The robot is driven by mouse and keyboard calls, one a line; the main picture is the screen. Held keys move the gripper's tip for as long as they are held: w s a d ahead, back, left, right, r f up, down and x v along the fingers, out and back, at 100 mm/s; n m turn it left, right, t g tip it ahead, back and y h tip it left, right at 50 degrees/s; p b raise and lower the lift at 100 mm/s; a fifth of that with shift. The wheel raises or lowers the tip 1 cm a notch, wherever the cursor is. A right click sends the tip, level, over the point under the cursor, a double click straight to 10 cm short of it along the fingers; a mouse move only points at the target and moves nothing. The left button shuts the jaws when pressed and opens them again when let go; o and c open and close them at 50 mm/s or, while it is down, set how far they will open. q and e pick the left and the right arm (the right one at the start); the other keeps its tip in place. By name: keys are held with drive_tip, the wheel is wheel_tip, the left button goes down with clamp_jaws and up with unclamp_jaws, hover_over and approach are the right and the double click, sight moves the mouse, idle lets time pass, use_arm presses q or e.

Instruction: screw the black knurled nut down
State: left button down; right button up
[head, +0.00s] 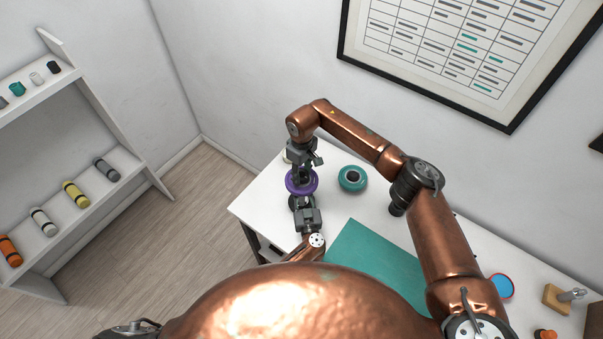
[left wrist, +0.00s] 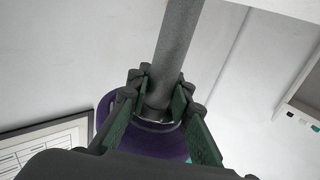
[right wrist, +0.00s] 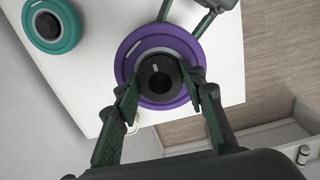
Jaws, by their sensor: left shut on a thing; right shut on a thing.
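The black knurled nut (right wrist: 158,76) sits at the centre of a purple disc (right wrist: 140,50) in the right wrist view. My right gripper (right wrist: 166,88) is shut on the nut from above, its fingers on either side. In the head view my right gripper (head: 302,172) is over the purple disc (head: 290,184). My left gripper (left wrist: 160,100) is shut on a grey bar (left wrist: 178,40), with the purple disc (left wrist: 115,105) behind its fingers. In the head view my left gripper (head: 306,207) is just below the disc. The nut's thread is hidden.
A teal ring-shaped disc (head: 352,178) lies on the white table (head: 258,207), right of the purple disc. A green mat (head: 370,255) covers the table's middle. A blue-and-red round thing (head: 501,286) and a wooden block (head: 556,298) are at right. A shelf (head: 85,205) stands at left.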

drive_tip(key=shift+w+r, duration=0.15)
drive_tip(key=shift+w, duration=0.15)
drive_tip(key=o, duration=1.2)
drive_tip(key=shift+s, duration=0.15)
drive_tip(key=shift+s+r, duration=0.1)
drive_tip(key=shift+r, duration=2)
drive_tip(key=shift+c, duration=0.3)
